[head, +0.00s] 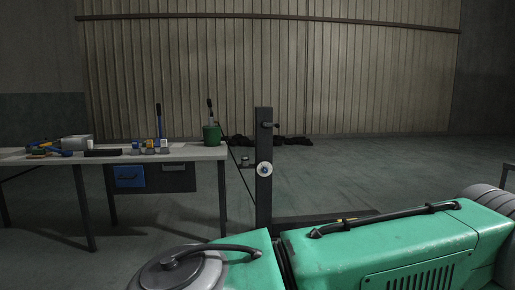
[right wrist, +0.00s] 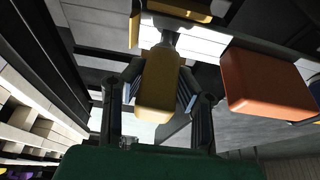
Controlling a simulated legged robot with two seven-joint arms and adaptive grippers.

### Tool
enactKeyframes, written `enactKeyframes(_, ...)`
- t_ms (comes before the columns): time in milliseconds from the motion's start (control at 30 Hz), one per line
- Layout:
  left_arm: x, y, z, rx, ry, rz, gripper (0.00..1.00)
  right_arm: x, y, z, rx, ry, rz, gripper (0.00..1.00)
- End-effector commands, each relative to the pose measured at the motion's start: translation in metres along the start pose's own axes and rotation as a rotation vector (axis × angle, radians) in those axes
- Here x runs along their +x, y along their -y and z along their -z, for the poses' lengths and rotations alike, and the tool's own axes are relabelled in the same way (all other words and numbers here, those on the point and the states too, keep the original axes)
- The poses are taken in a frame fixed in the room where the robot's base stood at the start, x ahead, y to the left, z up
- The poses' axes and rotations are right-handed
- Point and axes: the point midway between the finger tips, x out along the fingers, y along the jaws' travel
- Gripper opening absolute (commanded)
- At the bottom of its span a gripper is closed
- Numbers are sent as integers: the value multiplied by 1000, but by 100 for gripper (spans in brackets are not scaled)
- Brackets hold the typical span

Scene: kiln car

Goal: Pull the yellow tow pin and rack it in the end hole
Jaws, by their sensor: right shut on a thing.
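In the right wrist view, my right gripper (right wrist: 158,88) is shut on a yellow block-shaped grip (right wrist: 157,100), which I take to be the yellow tow pin. Its two dark fingers press on the left and right sides of it. A grey shaft (right wrist: 170,40) shows beyond the grip, with another yellow part (right wrist: 182,9) at the top edge. I cannot tell how deep the shaft sits in anything. No rack hole can be made out. An orange block (right wrist: 266,84) is close on the right, apart from the fingers. Neither gripper shows in the head view.
A green machine cover (head: 390,250) with black handles fills the front right in the head view. A dark post (head: 264,205) with a round pale disc (head: 264,169) stands behind it. A workbench (head: 205,153) with tools is at left. Open floor (head: 390,170) lies at back right.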

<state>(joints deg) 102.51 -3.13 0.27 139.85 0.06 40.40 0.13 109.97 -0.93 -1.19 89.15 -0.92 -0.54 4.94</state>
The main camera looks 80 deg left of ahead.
Motion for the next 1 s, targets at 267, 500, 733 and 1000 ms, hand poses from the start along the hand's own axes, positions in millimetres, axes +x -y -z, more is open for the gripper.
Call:
enactKeyframes(267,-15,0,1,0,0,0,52,-15,-1,6,0,0,-1,0)
enactKeyframes(500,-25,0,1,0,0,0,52,-26,0,10,0,1,0,0)
enactKeyframes(733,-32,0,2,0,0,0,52,-34,0,12,0,1,1,0)
enactKeyframes(1000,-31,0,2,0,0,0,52,-33,1,12,0,1,1,0)
